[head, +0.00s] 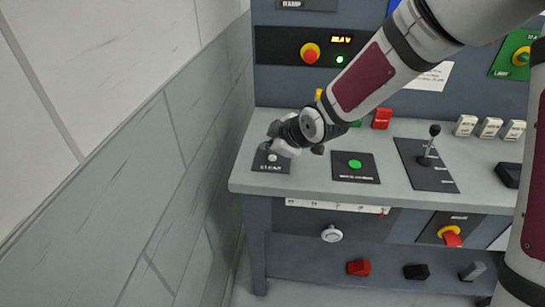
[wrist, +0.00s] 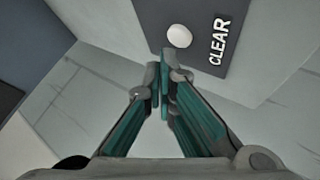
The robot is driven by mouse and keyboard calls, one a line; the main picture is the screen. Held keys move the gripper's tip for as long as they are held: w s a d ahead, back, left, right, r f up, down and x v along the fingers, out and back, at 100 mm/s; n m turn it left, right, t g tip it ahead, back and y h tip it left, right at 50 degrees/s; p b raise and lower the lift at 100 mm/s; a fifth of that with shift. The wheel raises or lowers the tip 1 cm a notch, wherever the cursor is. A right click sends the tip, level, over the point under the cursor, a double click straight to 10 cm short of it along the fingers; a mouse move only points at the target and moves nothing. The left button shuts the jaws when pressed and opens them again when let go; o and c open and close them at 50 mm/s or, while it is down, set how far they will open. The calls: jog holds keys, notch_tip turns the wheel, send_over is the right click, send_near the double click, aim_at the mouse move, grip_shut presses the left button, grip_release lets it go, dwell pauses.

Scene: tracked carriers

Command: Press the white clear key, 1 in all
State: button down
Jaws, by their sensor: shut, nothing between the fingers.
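The white clear key (wrist: 180,36) is a small round white button on a dark plate (wrist: 226,66) with the label CLEAR, near the left end of the desk top. In the head view the key (head: 272,158) shows just below my gripper (head: 268,147). In the wrist view my gripper (wrist: 164,72) is shut and empty, its fingertips a little below the key in the picture. A gap shows between the tips and the key in that view. I cannot tell how high the tips are above the plate.
A green button (head: 355,164) on a dark plate lies right of the clear key, then a black lever (head: 428,156). A red block (head: 382,118) and white rocker switches (head: 490,127) stand further back. A tiled wall (head: 150,170) runs close along the left.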

aim_at(271, 158)
jog(key=shift+f, duration=0.2)
jog(key=shift+f+b, duration=0.25)
jog(key=shift+b, duration=0.1)
jog(key=shift+f+b, duration=0.4)
jog(key=shift+b, duration=0.05)
dwell(0.5)
jog(key=shift+r, duration=0.1)
jog(key=shift+r+p, duration=0.75)
jog(key=shift+r, duration=0.15)
jog(key=shift+r+p, duration=2.25)
jog(key=shift+r, duration=0.1)
